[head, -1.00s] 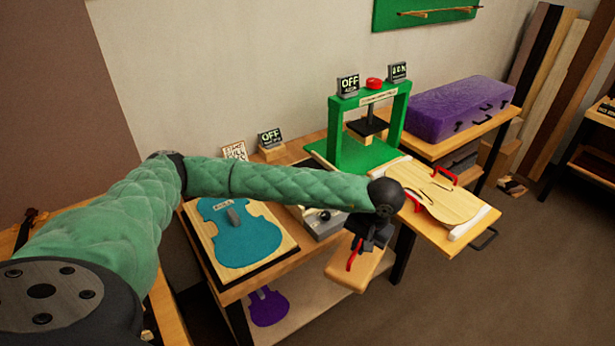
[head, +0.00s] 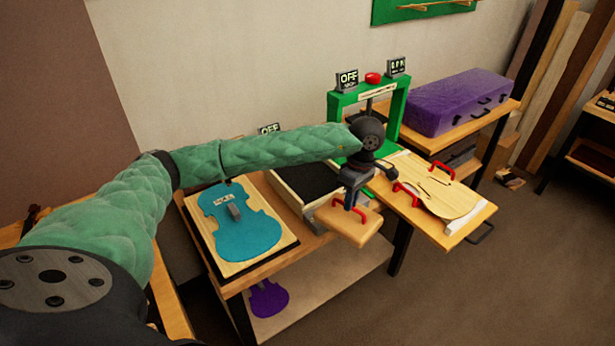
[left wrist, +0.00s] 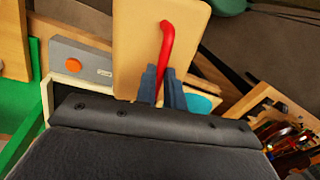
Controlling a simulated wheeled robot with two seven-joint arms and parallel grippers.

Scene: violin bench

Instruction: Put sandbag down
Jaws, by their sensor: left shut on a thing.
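The sandbag, a flat tan block (head: 352,228) with a red handle (head: 338,202), hangs level from my left gripper (head: 352,198) near the front edge of the bench. The left gripper is shut on the red handle. In the left wrist view, the dark fingers (left wrist: 162,88) close around the handle (left wrist: 168,45), and the tan block (left wrist: 140,55) is behind them. Whether the block touches anything below cannot be told. My right gripper does not show.
A teal violin form (head: 236,235) lies on a board at left. A dark-topped box (head: 300,178) is beside the held block. At right are a green press (head: 402,105), a pale violin plate (head: 445,200) with red handles on a pulled-out board, and a purple case (head: 455,100).

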